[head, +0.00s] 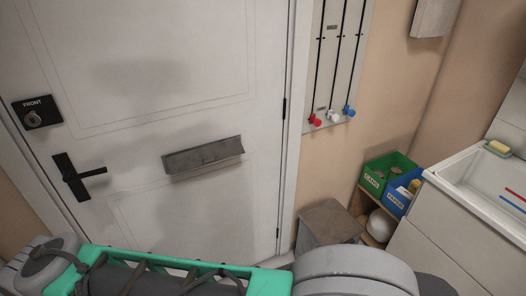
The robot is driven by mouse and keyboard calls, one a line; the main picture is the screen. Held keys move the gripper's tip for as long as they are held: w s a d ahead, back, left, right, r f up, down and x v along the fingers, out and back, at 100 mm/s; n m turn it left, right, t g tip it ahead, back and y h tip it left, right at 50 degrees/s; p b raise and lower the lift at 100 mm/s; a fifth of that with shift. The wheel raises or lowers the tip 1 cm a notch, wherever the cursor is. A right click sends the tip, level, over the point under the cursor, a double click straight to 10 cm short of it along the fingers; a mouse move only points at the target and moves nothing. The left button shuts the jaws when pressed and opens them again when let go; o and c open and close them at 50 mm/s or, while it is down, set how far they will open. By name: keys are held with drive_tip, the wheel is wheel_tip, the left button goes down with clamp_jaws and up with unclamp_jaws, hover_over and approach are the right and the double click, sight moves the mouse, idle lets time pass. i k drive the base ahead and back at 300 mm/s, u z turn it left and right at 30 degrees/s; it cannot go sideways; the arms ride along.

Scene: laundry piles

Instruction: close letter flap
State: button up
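The grey metal letter flap (203,155) sits on the white door (190,80), near the middle of the head view. It appears to stand out from the door at an angle. How far it is raised is hard to judge, and the slot behind it cannot be seen. My arm crosses the bottom of the view, below the flap and apart from it in the picture. My gripper cannot be made out in this view.
Pull cords with coloured ends hang on a panel (337,60) to the right. A green bin (377,174), a blue bin (400,196) and a sink (495,180) stand further right.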

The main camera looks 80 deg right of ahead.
sight(176, 163)
drive_tip(key=z, duration=0.85)
drive_tip(key=i, duration=0.35)
drive_tip(key=z, duration=0.25)
